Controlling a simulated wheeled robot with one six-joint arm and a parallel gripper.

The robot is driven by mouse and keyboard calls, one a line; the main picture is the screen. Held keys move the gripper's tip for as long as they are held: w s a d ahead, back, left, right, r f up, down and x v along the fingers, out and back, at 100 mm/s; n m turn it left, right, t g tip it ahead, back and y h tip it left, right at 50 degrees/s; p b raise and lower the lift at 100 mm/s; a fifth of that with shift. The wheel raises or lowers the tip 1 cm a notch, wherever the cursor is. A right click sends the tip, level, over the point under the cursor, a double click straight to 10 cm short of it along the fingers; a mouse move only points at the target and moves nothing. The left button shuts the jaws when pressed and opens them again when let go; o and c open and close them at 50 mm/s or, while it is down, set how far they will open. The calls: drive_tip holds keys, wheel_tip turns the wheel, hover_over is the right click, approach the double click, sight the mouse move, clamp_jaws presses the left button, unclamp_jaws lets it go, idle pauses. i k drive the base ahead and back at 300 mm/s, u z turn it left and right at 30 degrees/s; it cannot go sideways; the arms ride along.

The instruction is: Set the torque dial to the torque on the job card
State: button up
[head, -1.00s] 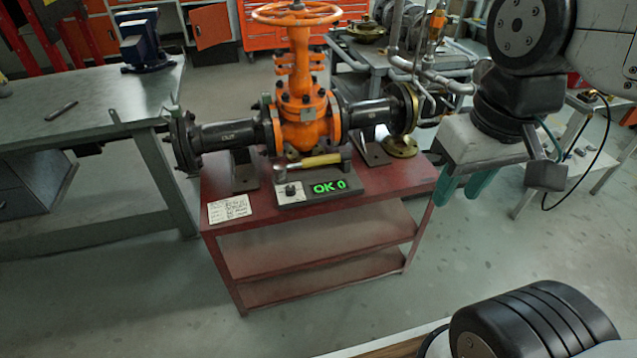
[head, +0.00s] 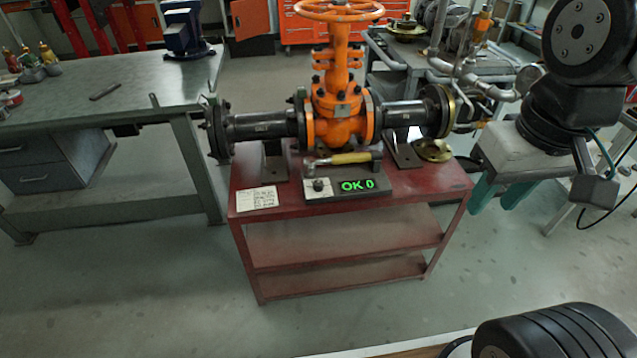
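The torque dial is a small dark knob (head: 318,185) on a light plate at the left of a grey torque unit (head: 347,192). The unit's display (head: 357,185) reads "OK 0" in green. The job card (head: 257,198) is a white sheet lying flat at the front left of the red cart top; its writing is too small to read. My gripper (head: 498,192) hangs to the right of the cart, well away from the dial. Its two teal fingers are apart with nothing visible between them. The dial's marks cannot be read.
An orange gate valve (head: 340,105) with dark pipes stands on the red cart (head: 415,185) behind the unit. A brass flange (head: 433,150) lies at the cart's right. A workbench (head: 110,85) stands left. Floor in front is clear.

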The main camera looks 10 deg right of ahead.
sight(317, 184)
drive_tip(key=z, duration=0.15)
drive_tip(key=k, duration=0.4)
drive_tip(key=u, duration=0.95)
drive_tip(key=i, duration=0.95)
drive_tip(key=z, duration=0.75)
